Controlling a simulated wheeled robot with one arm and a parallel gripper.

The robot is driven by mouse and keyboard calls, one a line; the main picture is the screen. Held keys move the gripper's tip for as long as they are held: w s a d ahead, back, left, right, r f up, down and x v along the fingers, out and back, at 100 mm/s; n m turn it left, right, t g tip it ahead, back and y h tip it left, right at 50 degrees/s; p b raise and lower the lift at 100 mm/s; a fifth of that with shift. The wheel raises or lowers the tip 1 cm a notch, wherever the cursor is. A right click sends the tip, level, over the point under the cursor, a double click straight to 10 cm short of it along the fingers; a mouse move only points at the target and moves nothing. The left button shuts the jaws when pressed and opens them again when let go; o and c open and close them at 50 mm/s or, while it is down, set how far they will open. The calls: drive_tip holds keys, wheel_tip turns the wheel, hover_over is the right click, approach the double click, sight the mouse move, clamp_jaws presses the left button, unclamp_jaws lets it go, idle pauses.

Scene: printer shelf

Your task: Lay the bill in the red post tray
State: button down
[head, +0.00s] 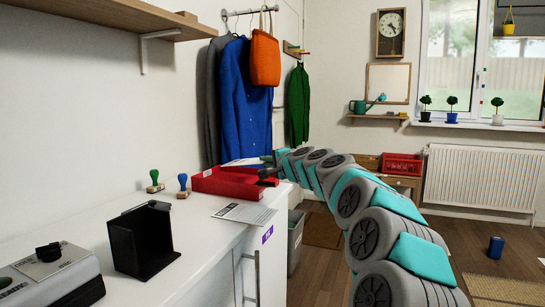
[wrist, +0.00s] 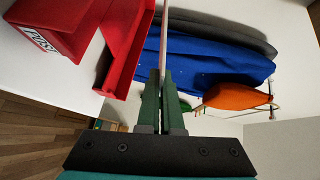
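The red post tray (head: 222,186) sits on the white cabinet top. In the wrist view its red walls (wrist: 128,50) and a POST label show at the upper left. My gripper (head: 272,160) is above the tray's far right side. Its fingers (wrist: 163,85) are shut on a thin pale sheet (wrist: 164,30), seen edge-on, which looks like the bill. In the head view a pale sheet (head: 243,162) reaches left from the gripper, just above the tray's far edge. I cannot tell whether it touches the tray. Its print is not readable.
A printed sheet (head: 245,213) lies on the cabinet in front of the tray. Two stamps (head: 183,186) stand left of it, and a black holder (head: 145,240) is nearer. A blue coat (head: 247,105) and an orange bag (head: 264,58) hang behind.

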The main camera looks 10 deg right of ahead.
drive_tip(key=shift+n+g, duration=0.3)
drive_tip(key=shift+g, duration=0.1)
drive_tip(key=shift+w+a+f+p, duration=0.1)
drive_tip(key=shift+w+a+f, duration=0.15)
drive_tip(key=shift+f, duration=0.4)
drive_tip(key=shift+w+a+f+p, duration=0.1)
drive_tip(key=shift+a+f+p, duration=0.1)
drive_tip(key=shift+f, duration=0.45)
drive_tip(key=shift+w+a+f+p, duration=0.1)
drive_tip(key=shift+w+a+f, duration=0.15)
drive_tip(key=shift+f, duration=0.4)
drive_tip(key=c, duration=1)
unclamp_jaws()
drive_tip(key=shift+s, duration=0.2)
drive_tip(key=shift+b+v, duration=0.4)
drive_tip(key=shift+v, duration=3.5)
drive_tip(key=shift+r, duration=0.1)
